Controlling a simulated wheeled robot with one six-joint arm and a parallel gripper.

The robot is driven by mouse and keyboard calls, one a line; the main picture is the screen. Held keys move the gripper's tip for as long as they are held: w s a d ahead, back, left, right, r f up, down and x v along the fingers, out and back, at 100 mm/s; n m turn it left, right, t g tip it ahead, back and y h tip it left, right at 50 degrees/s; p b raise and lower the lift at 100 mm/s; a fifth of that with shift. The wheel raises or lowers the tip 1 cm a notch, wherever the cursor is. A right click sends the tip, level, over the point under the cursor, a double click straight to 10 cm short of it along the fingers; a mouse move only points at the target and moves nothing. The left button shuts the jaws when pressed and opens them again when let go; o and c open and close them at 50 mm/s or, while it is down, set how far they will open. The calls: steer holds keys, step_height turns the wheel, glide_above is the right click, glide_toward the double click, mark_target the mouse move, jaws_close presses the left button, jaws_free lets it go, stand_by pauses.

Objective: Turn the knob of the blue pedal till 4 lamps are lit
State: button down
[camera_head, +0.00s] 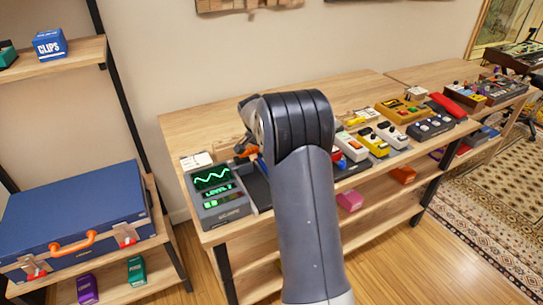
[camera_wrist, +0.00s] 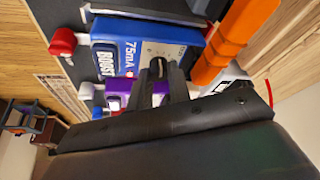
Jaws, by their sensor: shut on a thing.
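The blue pedal (camera_wrist: 132,50), marked "75mA" and "BOOST", fills the top middle of the wrist view. My gripper (camera_wrist: 157,74) reaches over it from below, its dark fingers closed on the small dark knob (camera_wrist: 157,66) of the blue pedal. The fingers partly hide the knob, so its pointer cannot be read. In the head view my arm hides most of the blue pedal. A grey meter box (camera_head: 218,196) stands at the table's left end, its screen showing a green wave, the word "LEVEL" and a few lit green lamps, too small to count surely.
A purple pedal (camera_wrist: 118,90) sits close beside the blue one. An orange ribbed thing (camera_wrist: 232,42) is right of it in the wrist view. Several pedals, including a yellow one (camera_head: 373,142), stand further right on the wooden table (camera_head: 345,92). The table's back is clear.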

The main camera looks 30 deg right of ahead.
steer(key=shift+w+m+g, duration=0.1)
steer(key=shift+m+g, duration=0.5)
steer(key=shift+m, duration=1.1)
steer(key=c, duration=1.3)
jaws_free()
steer(key=shift+r, duration=0.15)
